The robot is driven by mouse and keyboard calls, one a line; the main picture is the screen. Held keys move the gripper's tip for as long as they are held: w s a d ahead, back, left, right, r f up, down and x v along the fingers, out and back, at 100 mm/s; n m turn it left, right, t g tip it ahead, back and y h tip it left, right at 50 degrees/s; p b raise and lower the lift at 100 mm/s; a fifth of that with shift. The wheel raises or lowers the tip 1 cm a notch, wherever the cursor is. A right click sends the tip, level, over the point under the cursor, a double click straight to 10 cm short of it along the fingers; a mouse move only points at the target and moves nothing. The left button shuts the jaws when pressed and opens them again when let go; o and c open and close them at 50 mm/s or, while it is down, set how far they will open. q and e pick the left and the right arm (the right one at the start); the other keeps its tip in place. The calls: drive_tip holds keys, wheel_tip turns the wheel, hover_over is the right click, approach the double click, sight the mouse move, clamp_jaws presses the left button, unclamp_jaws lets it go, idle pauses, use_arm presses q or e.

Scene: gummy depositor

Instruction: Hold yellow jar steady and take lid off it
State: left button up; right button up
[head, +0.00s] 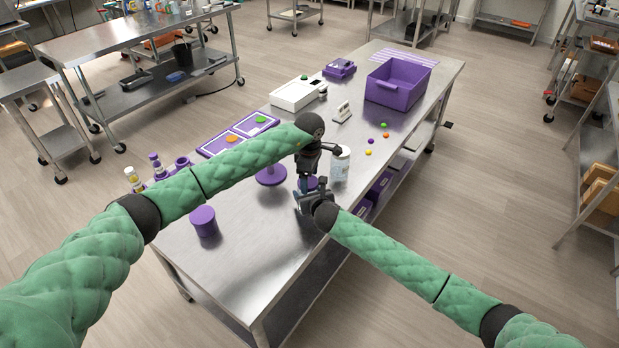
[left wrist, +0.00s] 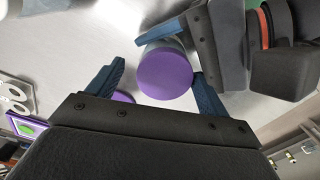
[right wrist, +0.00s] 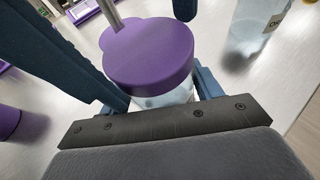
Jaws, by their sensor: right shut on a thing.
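A jar with a round purple lid (head: 311,183) and a pale, see-through body (right wrist: 172,98) stands at the table's near right edge. I see no yellow on it; its contents are mostly hidden. My right gripper (head: 308,200) is shut on the jar's body, below the lid. The lid also shows in the right wrist view (right wrist: 152,65). My left gripper (head: 311,188) is above the jar, pointing down and open. In the left wrist view the lid (left wrist: 165,76) lies between its spread blue fingers, closer to one; I cannot tell whether they touch.
A purple round stand base (head: 271,175) with a pole is close by on the left. A clear labelled container (head: 340,165) stands just behind. A purple cylinder (head: 203,221), white scale (head: 296,95) and purple bin (head: 399,85) are on the table. The near table middle is clear.

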use_arm(q)
drive_tip(key=shift+s, duration=0.1)
idle(0.4)
drive_tip(key=shift+r, duration=2.2)
drive_tip(key=shift+c, duration=0.4)
wheel_tip(320, 180, up, 6)
drive_tip(key=w+a+m+t+y, duration=0.1)
drive_tip(key=w+a, duration=0.1)
drive_tip(key=w, duration=0.1)
drive_tip(key=shift+m+g+h, duration=0.3)
drive_tip(key=shift+m+g, duration=0.2)
drive_tip(key=shift+m, duration=0.3)
drive_tip(key=s, duration=0.1)
drive_tip(key=s+d+f, duration=0.1)
drive_tip(key=s+f, duration=0.1)
drive_tip(key=shift+d+f, duration=0.25)
drive_tip(key=shift+d+m, duration=0.25)
drive_tip(key=shift+m, duration=0.05)
drive_tip(key=shift+f, duration=4.05)
